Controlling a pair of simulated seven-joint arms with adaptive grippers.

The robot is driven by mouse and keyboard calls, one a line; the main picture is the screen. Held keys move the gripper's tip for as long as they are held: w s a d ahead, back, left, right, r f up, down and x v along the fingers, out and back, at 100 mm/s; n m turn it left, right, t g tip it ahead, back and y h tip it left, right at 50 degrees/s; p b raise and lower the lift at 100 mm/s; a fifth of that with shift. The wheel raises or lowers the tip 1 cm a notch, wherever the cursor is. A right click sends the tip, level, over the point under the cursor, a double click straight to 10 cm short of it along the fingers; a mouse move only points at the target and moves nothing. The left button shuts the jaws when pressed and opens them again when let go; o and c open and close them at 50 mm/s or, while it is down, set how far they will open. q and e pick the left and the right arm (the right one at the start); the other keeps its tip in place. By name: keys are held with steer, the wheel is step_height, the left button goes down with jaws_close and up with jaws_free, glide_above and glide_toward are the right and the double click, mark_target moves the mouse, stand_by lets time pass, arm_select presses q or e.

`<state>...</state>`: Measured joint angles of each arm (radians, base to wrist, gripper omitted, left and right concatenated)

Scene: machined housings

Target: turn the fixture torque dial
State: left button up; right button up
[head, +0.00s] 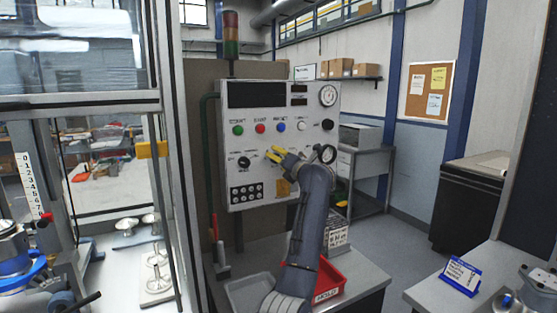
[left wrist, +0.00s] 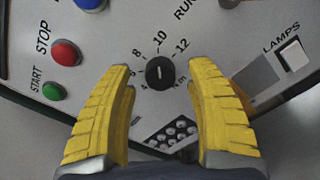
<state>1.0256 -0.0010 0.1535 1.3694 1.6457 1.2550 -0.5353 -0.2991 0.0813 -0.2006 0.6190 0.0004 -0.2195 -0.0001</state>
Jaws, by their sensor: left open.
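The torque dial (head: 244,162) is a small black round knob on the front of the light grey control panel (head: 240,132). In the left wrist view the dial (left wrist: 160,72) has a white mark and a printed scale of numbers around it. My left gripper (head: 275,170) is in front of the panel, to the right of the dial in the head view. Its yellow fingers (left wrist: 163,108) are open, with nothing between them. The dial lies just beyond the fingertips, roughly midway between them. No contact shows. My right gripper is not seen.
Green, red and blue buttons (left wrist: 65,52) and a lamps switch (left wrist: 292,57) are close to the dial on the panel. Below are a red bin (head: 330,278) and a grey tray (head: 250,291) on the bench. A glazed enclosure (head: 178,160) stands to the left.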

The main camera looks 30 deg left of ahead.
arm_select(q)
steer(key=v, duration=1)
steer(key=shift+d, duration=0.25)
steer(key=shift+s, duration=0.15)
